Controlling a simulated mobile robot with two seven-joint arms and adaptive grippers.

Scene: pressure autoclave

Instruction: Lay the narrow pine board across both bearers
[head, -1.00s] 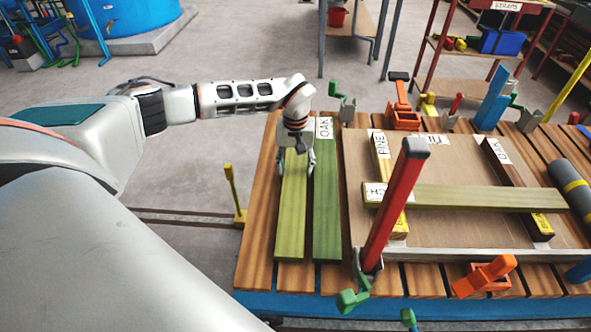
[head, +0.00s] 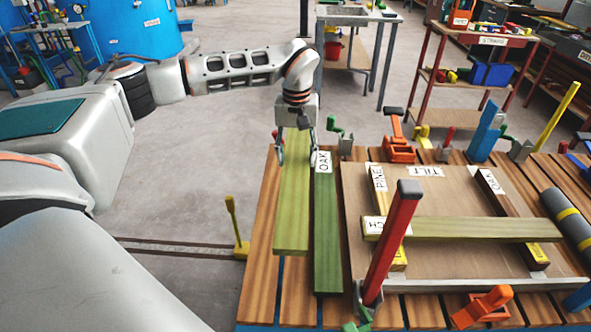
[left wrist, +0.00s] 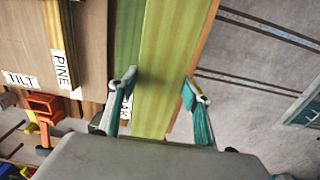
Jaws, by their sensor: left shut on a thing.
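My left gripper (head: 296,150) is shut on a long yellow-green board (head: 293,205), gripping it across its width near the far end. The board is raised above the slatted bench and roughly level; any label on it is hidden. In the left wrist view the fingers (left wrist: 160,92) stand on either side of the board (left wrist: 170,50). Two bearers, the left one (head: 379,207) labelled PINE and the right one (head: 509,205), lie on a brown panel to the right. Another greenish board (head: 480,228), its label ending in "CH", lies across both. My right gripper is out of view.
A green board (head: 327,235) labelled OAK lies on the bench just right of the held board. A red upright post (head: 392,245) stands at the panel's left side. Orange clamps (head: 398,150) and a blue post (head: 484,132) line the far edge. A grey roller (head: 570,220) lies right.

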